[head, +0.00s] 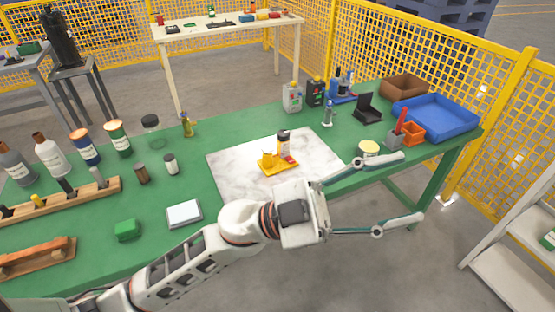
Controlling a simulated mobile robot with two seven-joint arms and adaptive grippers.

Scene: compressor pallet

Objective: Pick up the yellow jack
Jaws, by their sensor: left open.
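A yellow object that looks like the jack (266,159) is on the white marbled mat (228,179) in the middle of the green table. It has a low flat base and a short upright part, with a bit of red at its right side. A white and dark bottle (283,141) stands right behind it, very close; I cannot tell if they touch. My left gripper (413,188) is open and empty, fingers spread wide and pointing right. It is to the right and in front of the jack, over the table's front edge. My right gripper is out of view.
A white square box (184,214) and a green block (128,230) lie left of the mat. A round tin (369,148), an orange bin (412,133) and a blue tray (437,117) are on the right. Several bottles line the left and back. Yellow fencing (440,75) stands behind.

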